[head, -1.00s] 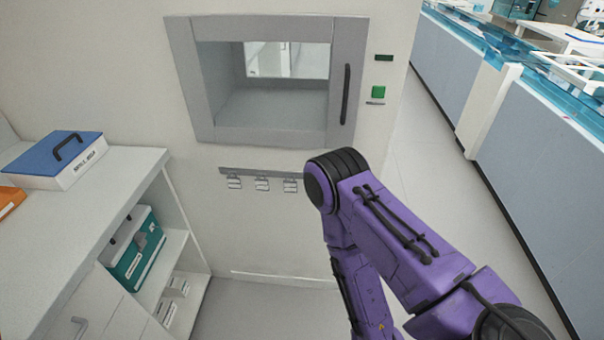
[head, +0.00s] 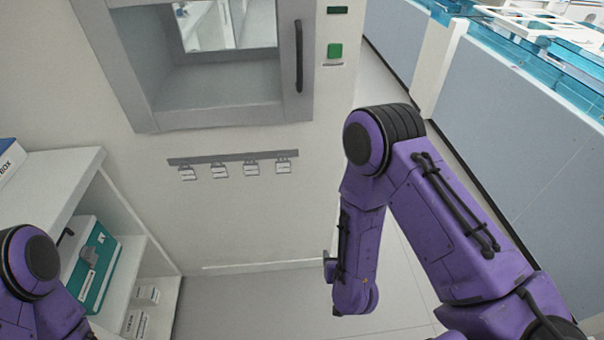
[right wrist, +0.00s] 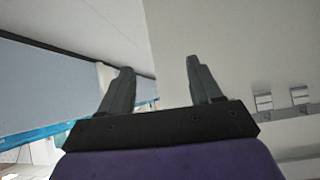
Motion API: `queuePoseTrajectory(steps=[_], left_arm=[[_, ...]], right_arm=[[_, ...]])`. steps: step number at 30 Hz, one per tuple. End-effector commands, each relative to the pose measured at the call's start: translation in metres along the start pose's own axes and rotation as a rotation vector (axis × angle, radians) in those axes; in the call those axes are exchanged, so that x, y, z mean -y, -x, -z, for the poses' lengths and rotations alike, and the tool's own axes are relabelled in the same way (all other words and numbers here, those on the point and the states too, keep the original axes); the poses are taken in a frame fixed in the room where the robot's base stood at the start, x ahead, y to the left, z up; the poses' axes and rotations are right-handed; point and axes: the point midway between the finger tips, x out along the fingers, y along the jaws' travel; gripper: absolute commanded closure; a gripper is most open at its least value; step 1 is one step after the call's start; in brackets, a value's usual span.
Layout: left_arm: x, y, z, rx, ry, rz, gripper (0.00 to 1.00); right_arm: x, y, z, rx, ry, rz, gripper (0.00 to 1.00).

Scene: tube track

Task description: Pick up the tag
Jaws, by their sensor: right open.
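Several small white tags (head: 252,168) hang in a row from a grey rail (head: 205,160) on the wall, below the window box. Two tags (right wrist: 300,96) show at the right side of the right wrist view, on the rail. My right gripper (right wrist: 159,75) is open, with nothing between its fingers, and apart from the tags. In the head view my right arm hangs to the right of the rail, and its fingers cannot be made out clearly. My left arm shows at the lower left edge; its gripper is out of view.
A grey-framed window box (head: 215,95) with a dark handle (head: 298,55) is above the rail. A green button (head: 335,50) is to its right. A shelf unit (head: 60,190) with a teal-and-white case (head: 95,270) stands at left. Floor below the rail is clear.

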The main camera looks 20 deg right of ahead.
Motion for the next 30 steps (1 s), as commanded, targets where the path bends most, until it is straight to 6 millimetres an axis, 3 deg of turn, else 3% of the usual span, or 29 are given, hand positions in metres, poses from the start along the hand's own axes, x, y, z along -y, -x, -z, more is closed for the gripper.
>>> queuePoseTrajectory(steps=[1, 3, 6, 9, 15, 30], left_arm=[[-0.003, -0.034, -0.015, 0.001, 0.000, 0.001, 1.00], [-0.004, -0.053, -0.022, 0.001, 0.000, 0.001, 1.00], [-0.006, -0.071, -0.029, 0.000, 0.000, 0.001, 1.00], [-0.006, -0.076, -0.031, 0.000, 0.000, 0.001, 1.00], [-0.006, -0.069, -0.028, 0.000, 0.000, 0.000, 1.00], [-0.005, -0.062, -0.026, 0.000, 0.000, 0.000, 1.00]], right_arm=[[0.039, -0.033, 0.028, -0.163, 0.020, 0.052, 0.36], [0.085, -0.043, 0.084, -0.371, 0.047, 0.086, 0.36], [0.129, -0.033, 0.148, -0.595, 0.061, 0.090, 0.36], [0.148, -0.022, 0.185, -0.707, 0.062, 0.074, 0.36], [0.153, -0.042, 0.218, -0.725, 0.061, 0.067, 0.36], [0.153, -0.096, 0.257, -0.721, 0.066, 0.068, 0.36]])
